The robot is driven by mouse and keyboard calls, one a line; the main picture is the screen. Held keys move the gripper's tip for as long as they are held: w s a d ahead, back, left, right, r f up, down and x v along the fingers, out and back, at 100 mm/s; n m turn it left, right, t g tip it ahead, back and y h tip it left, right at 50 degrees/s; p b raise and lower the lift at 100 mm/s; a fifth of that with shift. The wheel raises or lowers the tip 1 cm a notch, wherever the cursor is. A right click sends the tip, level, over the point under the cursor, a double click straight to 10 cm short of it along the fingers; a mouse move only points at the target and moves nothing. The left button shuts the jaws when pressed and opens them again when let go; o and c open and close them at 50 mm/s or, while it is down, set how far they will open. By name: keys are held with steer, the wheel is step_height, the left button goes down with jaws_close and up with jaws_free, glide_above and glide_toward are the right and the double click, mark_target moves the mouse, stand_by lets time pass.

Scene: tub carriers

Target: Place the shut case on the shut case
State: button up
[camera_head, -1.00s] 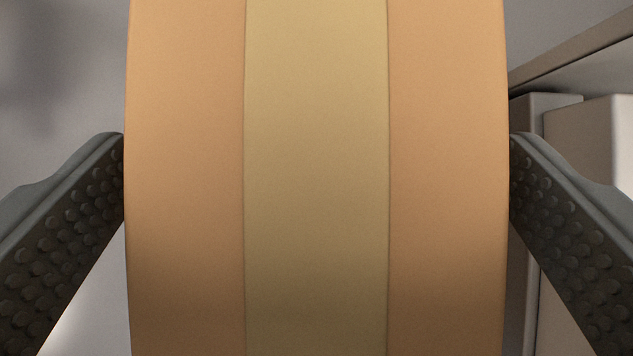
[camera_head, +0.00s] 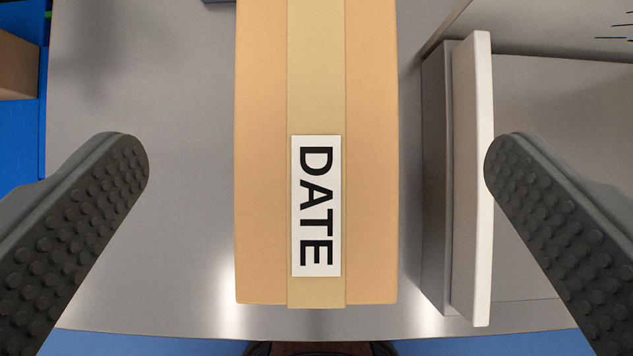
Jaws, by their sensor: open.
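A shut case (camera_head: 370,150), an orange-brown box with a tan tape strip down its middle and a white label reading "DATE", lies below my gripper (camera_head: 316,165). Its upper end runs out of the picture. My gripper is open and empty, with one dark studded finger well to the left of the case and the other well to its right, both clear of it. I cannot tell whether the case rests on another case or straight on the grey surface, as only its top shows. No second case can be made out for sure.
A grey surface (camera_head: 145,250) lies around the case, with free room on the left. A pale upright panel and box-like structure (camera_head: 472,190) stands close on the right, near the right finger. A blue thing (camera_head: 22,130) with a brown item shows at the far left.

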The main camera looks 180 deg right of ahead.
steer(key=shift+s+r, duration=0.35)
steer(key=shift+r, duration=0.05)
